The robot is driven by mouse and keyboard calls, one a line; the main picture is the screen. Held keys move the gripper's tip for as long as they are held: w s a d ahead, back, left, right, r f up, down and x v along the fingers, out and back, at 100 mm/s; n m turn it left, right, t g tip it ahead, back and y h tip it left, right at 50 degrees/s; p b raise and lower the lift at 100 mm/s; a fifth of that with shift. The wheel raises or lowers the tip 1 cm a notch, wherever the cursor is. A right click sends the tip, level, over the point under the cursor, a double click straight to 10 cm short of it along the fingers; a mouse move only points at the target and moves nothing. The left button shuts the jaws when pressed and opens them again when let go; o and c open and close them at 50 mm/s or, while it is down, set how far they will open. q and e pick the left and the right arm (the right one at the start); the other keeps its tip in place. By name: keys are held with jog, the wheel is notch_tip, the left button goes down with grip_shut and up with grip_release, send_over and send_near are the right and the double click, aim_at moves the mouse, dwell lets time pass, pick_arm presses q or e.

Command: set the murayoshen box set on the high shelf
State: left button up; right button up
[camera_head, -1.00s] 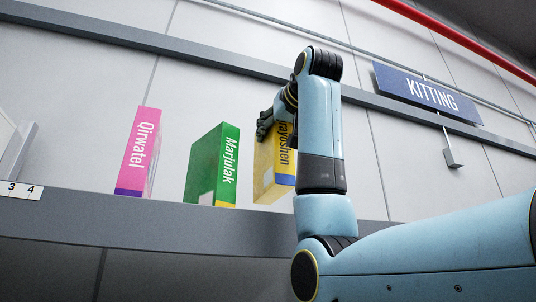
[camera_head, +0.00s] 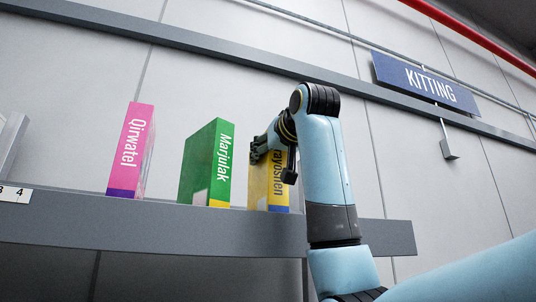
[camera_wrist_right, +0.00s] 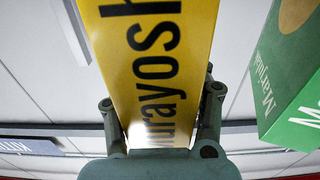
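The yellow murayoshen box set (camera_head: 267,188) stands about upright at the front of the high shelf (camera_head: 230,229), right of the green box. Its bottom appears to meet the shelf top; I cannot tell for certain whether it bears its weight. My right gripper (camera_head: 272,163) is around its upper part, one finger on each side, and looks shut on it. In the right wrist view the yellow box (camera_wrist_right: 158,70) runs between the two fingers of my right gripper (camera_wrist_right: 160,100). Part of its lettering is hidden by the gripper. My left gripper is not in view.
A green Marjulak box (camera_head: 207,165) stands just left of the yellow one, with a small gap. A pink Qirwatel box (camera_head: 130,150) stands farther left. A blue KITTING sign (camera_head: 428,84) hangs at the upper right. The shelf is bare right of the yellow box.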

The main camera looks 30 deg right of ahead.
jog(key=o, duration=0.3)
jog(key=shift+d, duration=0.1)
jog(key=shift+o, duration=0.2)
jog(key=shift+r, duration=0.1)
jog(key=b+v, duration=0.3)
jog(key=v, duration=0.9)
